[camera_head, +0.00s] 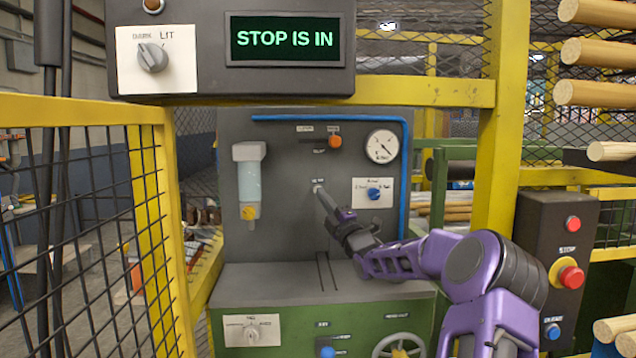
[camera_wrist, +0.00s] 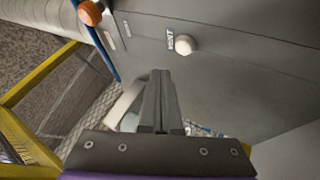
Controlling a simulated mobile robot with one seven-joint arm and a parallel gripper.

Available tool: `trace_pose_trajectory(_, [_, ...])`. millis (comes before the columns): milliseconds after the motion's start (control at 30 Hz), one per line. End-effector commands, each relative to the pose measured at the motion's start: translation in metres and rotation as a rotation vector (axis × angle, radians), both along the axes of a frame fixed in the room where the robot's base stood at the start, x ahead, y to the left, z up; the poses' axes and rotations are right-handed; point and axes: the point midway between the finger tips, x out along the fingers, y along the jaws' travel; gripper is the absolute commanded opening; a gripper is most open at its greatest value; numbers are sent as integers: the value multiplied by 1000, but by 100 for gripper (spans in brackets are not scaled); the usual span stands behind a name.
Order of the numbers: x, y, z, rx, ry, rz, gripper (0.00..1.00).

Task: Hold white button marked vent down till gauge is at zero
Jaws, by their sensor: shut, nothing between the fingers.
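The white button (camera_wrist: 185,44) stands out from the grey panel in the wrist view, with a small label beside it. My gripper (camera_wrist: 161,76) is shut and empty. Its fingertips appear just below and left of the button there, with a small gap in the picture. In the head view my gripper (camera_head: 322,195) reaches the panel at the white button (camera_head: 317,186), and partly covers it. I cannot tell any contact from there. The round white gauge (camera_head: 382,146) is at the panel's upper right. Its dark needle slants, but the numbers are too small to read.
An orange knob (camera_head: 335,141) and a blue knob (camera_head: 374,193) sit near the button. A clear bowl (camera_head: 249,180) hangs at the left. A display (camera_head: 290,39) reads "STOP IS IN". Yellow guard posts (camera_head: 503,120) frame the opening; a red stop button (camera_head: 570,277) is at right.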

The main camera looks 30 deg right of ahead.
Motion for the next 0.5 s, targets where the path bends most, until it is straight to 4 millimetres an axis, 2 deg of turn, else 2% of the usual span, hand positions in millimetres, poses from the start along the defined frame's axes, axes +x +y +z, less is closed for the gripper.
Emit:
trace_pose_trajectory(200, [22,-10,-1,0,0,0,0])
trace_pose_trajectory(500, [29,-14,-1,-1,2,-1,0])
